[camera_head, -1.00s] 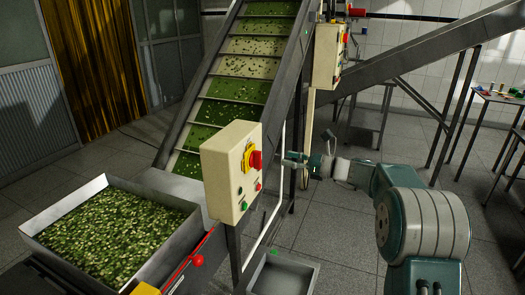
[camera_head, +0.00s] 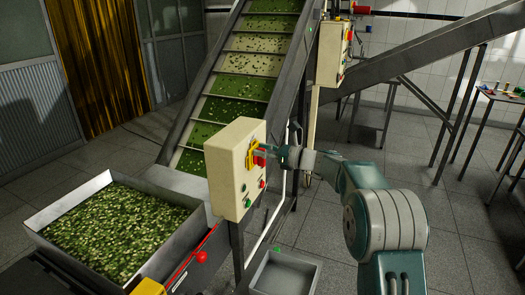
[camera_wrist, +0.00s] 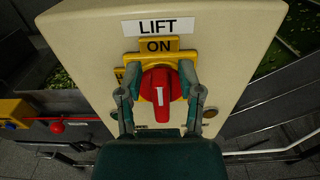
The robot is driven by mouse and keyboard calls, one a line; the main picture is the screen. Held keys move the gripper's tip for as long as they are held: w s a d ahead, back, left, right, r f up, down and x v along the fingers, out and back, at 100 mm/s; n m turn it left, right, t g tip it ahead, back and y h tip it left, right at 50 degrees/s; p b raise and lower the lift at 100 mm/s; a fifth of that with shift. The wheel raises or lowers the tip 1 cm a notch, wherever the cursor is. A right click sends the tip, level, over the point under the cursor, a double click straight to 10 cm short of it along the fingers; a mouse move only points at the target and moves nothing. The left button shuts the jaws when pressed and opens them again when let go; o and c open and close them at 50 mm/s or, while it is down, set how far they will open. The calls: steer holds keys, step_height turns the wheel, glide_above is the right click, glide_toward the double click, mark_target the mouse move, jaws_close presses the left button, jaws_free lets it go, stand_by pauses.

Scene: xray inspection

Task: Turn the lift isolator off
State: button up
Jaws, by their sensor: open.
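The lift isolator is a red rotary handle (camera_wrist: 160,93) on a yellow plate (camera_wrist: 187,57), on the front of a cream control box (camera_head: 228,175). In the wrist view the handle's white line stands upright, below a yellow ON label (camera_wrist: 159,45) and a LIFT label (camera_wrist: 157,26). My gripper (camera_wrist: 160,92) is open, with one finger on each side of the red handle. I cannot tell whether the fingers touch it.
Green and red buttons (camera_head: 262,183) sit low on the box. An inclined conveyor (camera_head: 238,85) rises behind it. A hopper of green pieces (camera_head: 110,180) stands at left, with a red knob (camera_head: 201,256) near it. An empty grey tray (camera_head: 287,272) is below.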

mark_target(251, 161)
jaws_close()
steer(key=shift+f, duration=0.2)
steer(key=shift+s+f, duration=0.1)
steer(key=shift+f, duration=0.1)
steer(key=n, duration=0.3)
steer(key=s+n, duration=0.1)
steer(key=n, duration=0.2)
steer(key=s+n, duration=0.1)
steer(key=n, duration=0.2)
steer(key=shift+a+f, duration=0.25)
steer(key=shift+f, duration=0.15)
steer(key=n, duration=0.2)
steer(key=f+n, duration=0.1)
steer(key=n, duration=0.2)
steer(key=shift+s+a, duration=0.1)
steer(key=shift+s, duration=0.1)
steer(key=shift+f+n, duration=0.15)
steer(key=shift+n, duration=0.75)
steer(key=shift+f+n, duration=0.15)
steer(key=shift+n, duration=0.75)
steer(key=shift+r, duration=0.1)
